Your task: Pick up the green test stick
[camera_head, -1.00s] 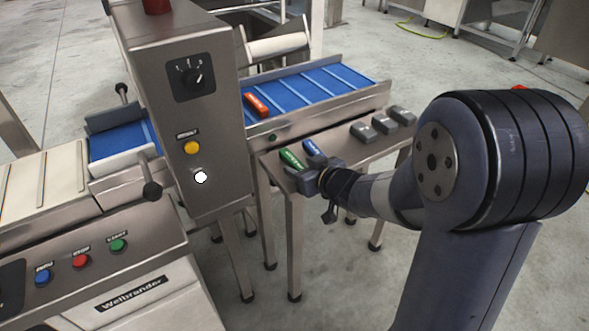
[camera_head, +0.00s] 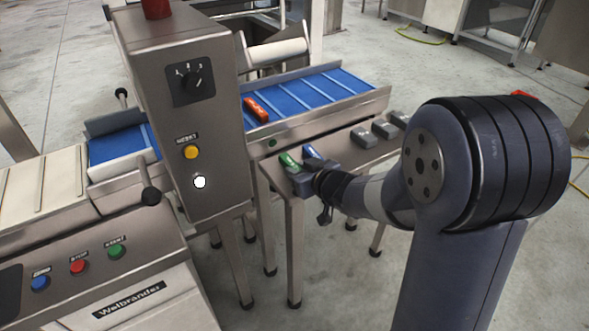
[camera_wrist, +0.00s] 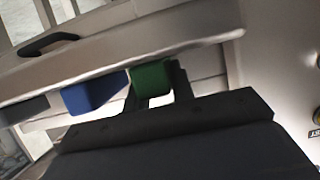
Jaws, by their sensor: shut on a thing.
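The green test stick (camera_head: 288,160) is at the left end of the narrow steel side table (camera_head: 345,159). My gripper (camera_head: 301,178) is at that end of the table, shut on the green stick. In the wrist view the green stick (camera_wrist: 152,77) sits between the fingers of my gripper (camera_wrist: 158,92). A blue stick (camera_head: 313,153) lies just to the right of the green one, and it shows in the wrist view (camera_wrist: 92,94) left of the green stick. I cannot tell whether the green stick still touches the table.
Several grey blocks (camera_head: 364,136) stand at the right of the side table. An orange-red stick (camera_head: 256,109) lies on the blue conveyor belt (camera_head: 310,96) behind. The steel control column (camera_head: 190,130) stands close to the left of my gripper.

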